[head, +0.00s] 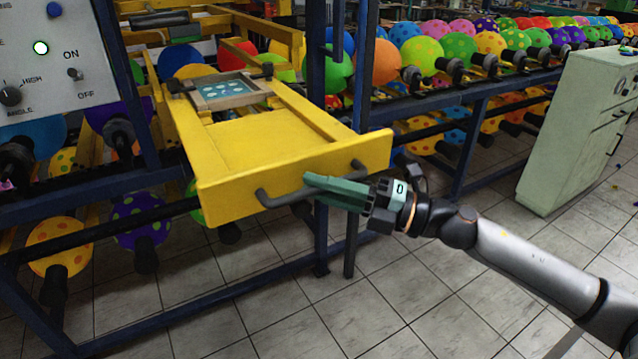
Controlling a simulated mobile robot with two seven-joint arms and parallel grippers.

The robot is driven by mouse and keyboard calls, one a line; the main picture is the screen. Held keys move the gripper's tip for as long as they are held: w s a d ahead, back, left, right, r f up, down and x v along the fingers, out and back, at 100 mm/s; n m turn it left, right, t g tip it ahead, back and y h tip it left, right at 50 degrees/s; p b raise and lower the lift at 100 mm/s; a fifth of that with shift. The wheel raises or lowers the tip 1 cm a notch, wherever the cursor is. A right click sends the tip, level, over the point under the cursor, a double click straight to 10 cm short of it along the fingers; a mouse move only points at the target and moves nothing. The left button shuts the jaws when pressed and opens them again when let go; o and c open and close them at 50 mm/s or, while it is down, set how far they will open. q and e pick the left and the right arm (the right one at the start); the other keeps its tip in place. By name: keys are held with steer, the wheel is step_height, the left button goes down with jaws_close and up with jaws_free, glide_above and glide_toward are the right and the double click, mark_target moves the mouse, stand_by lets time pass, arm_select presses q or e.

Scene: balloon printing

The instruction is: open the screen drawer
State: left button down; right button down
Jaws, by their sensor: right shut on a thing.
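The yellow screen drawer (262,140) sticks out of the blue-framed machine toward me in the head view. A small framed screen (226,90) with light dots on it lies at its back. A dark bar handle (272,201) runs along the drawer's front face. My right gripper (318,188) comes in from the right and is shut on the handle near its middle. Its fingers hide part of the handle. My left gripper is not in view.
A control panel (55,45) with an ON/OFF switch stands at the upper left. Rows of colored balloons (421,52) line the rack behind and below. A pale green cabinet (575,130) stands at the right. The tiled floor (380,310) in front is clear.

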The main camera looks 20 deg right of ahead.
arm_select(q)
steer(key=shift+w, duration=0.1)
arm_select(e)
steer(key=c, duration=0.8)
jaws_free()
arm_select(q)
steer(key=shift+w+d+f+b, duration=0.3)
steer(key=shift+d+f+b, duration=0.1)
steer(key=shift+b, duration=0.4)
arm_select(e)
steer(key=v, duration=1.2)
steer(key=shift+s+d, duration=0.2)
steer(key=shift+d, duration=0.05)
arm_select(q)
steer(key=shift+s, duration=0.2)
